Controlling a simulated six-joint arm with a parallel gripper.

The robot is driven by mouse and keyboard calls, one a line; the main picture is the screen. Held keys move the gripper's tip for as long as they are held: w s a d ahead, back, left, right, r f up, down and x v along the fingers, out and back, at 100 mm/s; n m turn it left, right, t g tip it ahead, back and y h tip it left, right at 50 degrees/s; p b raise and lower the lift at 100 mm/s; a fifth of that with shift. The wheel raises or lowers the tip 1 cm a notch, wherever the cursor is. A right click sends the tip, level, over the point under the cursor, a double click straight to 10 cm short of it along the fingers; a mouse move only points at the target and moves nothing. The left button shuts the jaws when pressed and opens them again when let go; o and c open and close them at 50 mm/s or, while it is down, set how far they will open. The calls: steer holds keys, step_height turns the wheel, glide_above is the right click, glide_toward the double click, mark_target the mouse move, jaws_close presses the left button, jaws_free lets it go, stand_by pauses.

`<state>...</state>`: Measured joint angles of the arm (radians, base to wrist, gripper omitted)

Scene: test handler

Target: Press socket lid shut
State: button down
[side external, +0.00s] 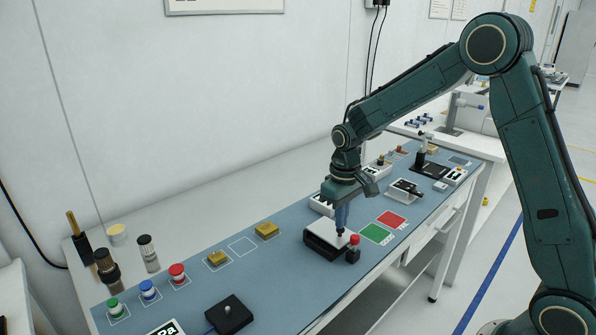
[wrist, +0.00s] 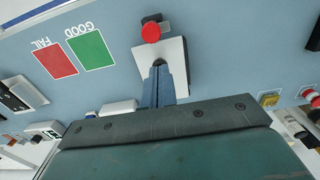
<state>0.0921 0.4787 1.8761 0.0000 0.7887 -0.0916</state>
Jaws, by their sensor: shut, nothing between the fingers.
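The test socket is a dark block (side external: 322,248) on the blue bench mat, with a pale flat lid (side external: 318,231) over it. The lid lies close to flat on the block; I cannot tell whether it is fully shut. My gripper (side external: 341,233) points down with its fingers together and empty, tips at or just above the lid near its right side. In the wrist view the gripper (wrist: 159,64) overlaps the pale lid (wrist: 176,55) and hides part of it. A red knob (side external: 353,239) on a dark mount stands beside the socket; it also shows in the wrist view (wrist: 151,32).
A green pad (side external: 376,234) and a red pad (side external: 392,219) lie right of the socket. Gold parts (side external: 266,230) sit to its left, with a black box (side external: 228,315) nearer the front. Mat around the socket's left and front is clear.

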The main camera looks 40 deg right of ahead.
steer(key=shift+r, duration=2.7)
steer(key=shift+r, duration=0.15)
steer(key=shift+s+r, duration=0.25)
steer(key=s+a+r+t, duration=0.1)
steer(key=s+r+t, duration=0.1)
steer(key=s, duration=0.6)
steer(key=s+a+r+t, duration=0.1)
steer(key=s+r, duration=0.4)
steer(key=s, duration=0.3)
steer(key=s+a+r+t, duration=0.2)
steer(key=s+r, duration=0.2)
steer(key=s, duration=0.5)
steer(key=shift+t, duration=0.3)
